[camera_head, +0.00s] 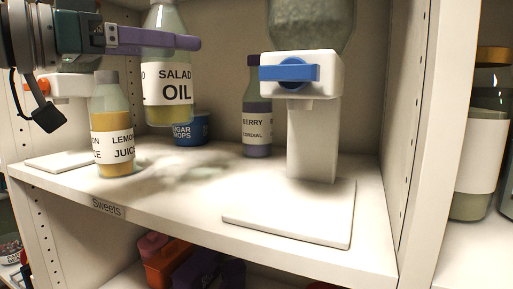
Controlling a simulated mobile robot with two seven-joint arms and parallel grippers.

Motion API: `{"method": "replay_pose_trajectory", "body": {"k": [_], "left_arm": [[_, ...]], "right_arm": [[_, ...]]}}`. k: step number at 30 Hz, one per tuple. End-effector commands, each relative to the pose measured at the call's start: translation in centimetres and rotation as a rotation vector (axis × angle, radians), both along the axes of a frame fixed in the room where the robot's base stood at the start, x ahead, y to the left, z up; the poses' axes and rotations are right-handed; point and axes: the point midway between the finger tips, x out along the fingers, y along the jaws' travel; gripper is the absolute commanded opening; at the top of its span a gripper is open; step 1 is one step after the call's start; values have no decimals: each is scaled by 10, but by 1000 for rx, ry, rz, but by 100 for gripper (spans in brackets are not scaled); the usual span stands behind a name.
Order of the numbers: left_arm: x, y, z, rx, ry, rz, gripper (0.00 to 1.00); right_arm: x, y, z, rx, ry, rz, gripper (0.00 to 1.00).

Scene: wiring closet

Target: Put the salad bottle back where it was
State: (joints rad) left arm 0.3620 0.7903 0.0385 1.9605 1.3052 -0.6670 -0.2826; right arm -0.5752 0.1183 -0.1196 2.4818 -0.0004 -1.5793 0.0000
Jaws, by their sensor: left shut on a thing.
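The salad oil bottle (173,105) is clear glass with a white label and yellowish liquid at its bottom. My left gripper (185,43) comes in from the upper left with purple fingers and is shut on the bottle above the label. The bottle looks upright and seems raised above the shelf (190,210), with a soft shadow on the boards below. Its top is cut off by the picture's edge. My right gripper is not in view.
A lemon juice bottle (112,140) stands left of the oil. A blue sugar drops tin (192,130) and a berry cordial bottle (257,120) stand behind. A white dispenser with a blue handle (290,73) stands on the right. The shelf's front middle is clear.

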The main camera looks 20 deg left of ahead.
Motion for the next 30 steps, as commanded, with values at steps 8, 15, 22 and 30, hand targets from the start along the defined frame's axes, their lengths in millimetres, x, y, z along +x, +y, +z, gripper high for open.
{"method": "replay_pose_trajectory", "body": {"k": [8,15,22,30], "left_arm": [[0,0,-56,-3,-1,0,0],[0,0,-88,-4,0,0,0],[0,0,-89,-2,-3,0,0],[0,0,-93,-1,1,-1,86]], "right_arm": [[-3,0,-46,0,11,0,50],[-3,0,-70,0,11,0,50],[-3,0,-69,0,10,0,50],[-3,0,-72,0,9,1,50]]}}
